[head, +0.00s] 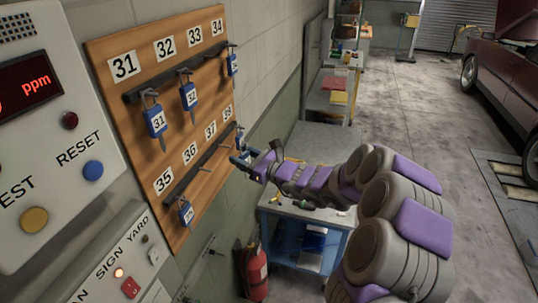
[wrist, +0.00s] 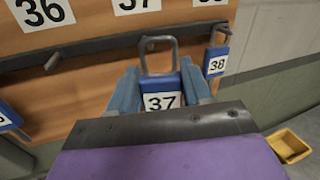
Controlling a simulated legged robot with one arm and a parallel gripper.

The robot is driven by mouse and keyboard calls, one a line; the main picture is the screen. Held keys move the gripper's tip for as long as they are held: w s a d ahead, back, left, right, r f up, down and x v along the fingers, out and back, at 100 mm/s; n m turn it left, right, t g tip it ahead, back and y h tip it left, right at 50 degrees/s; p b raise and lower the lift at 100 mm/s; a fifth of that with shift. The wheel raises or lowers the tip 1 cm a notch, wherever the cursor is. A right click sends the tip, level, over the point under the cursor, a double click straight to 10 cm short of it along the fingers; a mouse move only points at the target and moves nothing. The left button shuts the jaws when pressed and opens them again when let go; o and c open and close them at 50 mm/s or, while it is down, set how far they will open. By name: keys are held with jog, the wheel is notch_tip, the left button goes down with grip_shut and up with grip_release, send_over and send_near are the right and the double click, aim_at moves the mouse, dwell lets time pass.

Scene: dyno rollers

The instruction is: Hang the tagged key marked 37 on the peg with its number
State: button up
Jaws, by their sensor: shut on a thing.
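My gripper (head: 247,160) is shut on the blue tag marked 37 (wrist: 163,102), seen in the wrist view. The tag is upright, with its grey metal loop (wrist: 158,42) pointing up in front of the lower rail (wrist: 95,47). The printed number 37 (head: 210,130) on the wooden board (head: 173,150) is just above the loop in the wrist view (wrist: 137,4). I cannot make out 37's peg or tell whether the loop is around it or in front of it.
The blue tag 38 (wrist: 216,62) hangs close to the right of my gripper. A bare peg (wrist: 53,62) is under 36. Tag 35 (head: 185,212) hangs lower left; tags 31 (head: 156,122) and 32 (head: 189,96) hang above. A blue-framed bench (head: 300,225) stands below.

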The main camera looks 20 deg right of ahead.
aim_at(217, 152)
jog(key=a, duration=0.3)
jog(key=shift+w+a, duration=0.2)
jog(key=shift+a, duration=0.05)
jog(key=shift+w+a+f, duration=0.3)
jog(key=shift+w+a, duration=0.6)
jog(key=shift+c, duration=1)
jog(key=d, duration=0.5)
jog(key=shift+w+d+b, duration=0.2)
jog(key=shift+d+b, duration=0.1)
jog(key=shift+d, duration=0.05)
grip_shut()
jog(key=shift+w+a+f+b, duration=0.2)
jog(key=shift+w+a, duration=0.1)
jog(key=shift+a, duration=0.55)
jog(key=shift+w+a+f+b, duration=0.15)
jog(key=shift+w+a, duration=0.2)
jog(key=shift+a, duration=0.5)
jog(key=shift+w+a+f+b, duration=0.2)
jog(key=shift+w+a, duration=0.1)
jog(key=shift+a, duration=0.55)
jog(key=shift+s+a, duration=0.1)
jog(key=shift+a, duration=0.15)
jog(key=shift+r, duration=0.1)
